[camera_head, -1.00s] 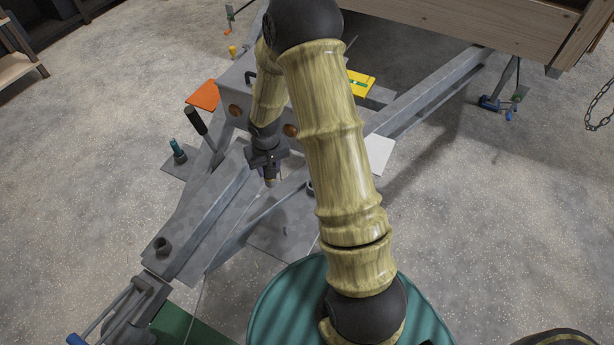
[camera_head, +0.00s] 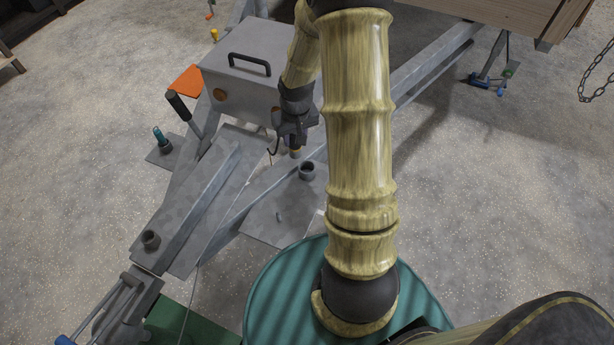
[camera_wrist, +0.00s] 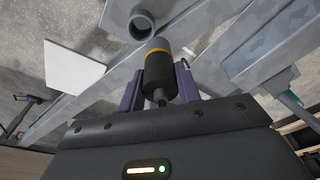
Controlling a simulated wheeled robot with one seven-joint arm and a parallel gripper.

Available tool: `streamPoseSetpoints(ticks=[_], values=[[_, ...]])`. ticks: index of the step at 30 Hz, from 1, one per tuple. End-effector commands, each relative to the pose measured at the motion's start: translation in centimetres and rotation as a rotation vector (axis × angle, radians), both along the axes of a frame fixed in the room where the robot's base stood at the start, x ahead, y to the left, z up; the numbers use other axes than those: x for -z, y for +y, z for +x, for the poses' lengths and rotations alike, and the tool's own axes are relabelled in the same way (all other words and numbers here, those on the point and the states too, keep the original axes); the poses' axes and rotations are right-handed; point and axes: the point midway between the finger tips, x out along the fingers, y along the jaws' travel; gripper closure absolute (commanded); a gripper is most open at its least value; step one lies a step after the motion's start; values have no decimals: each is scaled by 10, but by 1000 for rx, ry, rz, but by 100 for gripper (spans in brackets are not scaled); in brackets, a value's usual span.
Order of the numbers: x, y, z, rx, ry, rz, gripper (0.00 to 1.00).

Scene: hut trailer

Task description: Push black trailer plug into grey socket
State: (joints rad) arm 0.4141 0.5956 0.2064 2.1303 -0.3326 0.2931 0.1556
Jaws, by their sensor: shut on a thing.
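My gripper (camera_head: 296,143) is shut on the black plug (camera_wrist: 160,72), which has a yellow band and points away from the wrist between two purple fingers. In the head view only the plug's end (camera_head: 295,153) shows below the fingers. The grey socket (camera_head: 307,170) is a short, open, upright tube on a grey plate. It also shows in the wrist view (camera_wrist: 141,24), just beyond the plug's tip and slightly left. The plug is outside the socket; whether the two touch is unclear.
A grey box with a black handle (camera_head: 250,66) stands behind my gripper. A black-gripped lever (camera_head: 179,105), an orange plate (camera_head: 186,81) and a teal-topped item (camera_head: 160,134) are to the left. A green drum (camera_head: 262,300) is in front.

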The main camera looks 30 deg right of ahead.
Motion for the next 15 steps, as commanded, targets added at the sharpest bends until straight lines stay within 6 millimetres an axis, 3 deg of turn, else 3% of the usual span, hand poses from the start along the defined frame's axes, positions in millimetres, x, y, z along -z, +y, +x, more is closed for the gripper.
streamPoseSetpoints(ticks=[1,4,15], values=[[2,-13,-5,18,-3,0,92],[-2,-27,-12,27,-3,3,92],[-3,-30,-15,28,-1,4,92]])
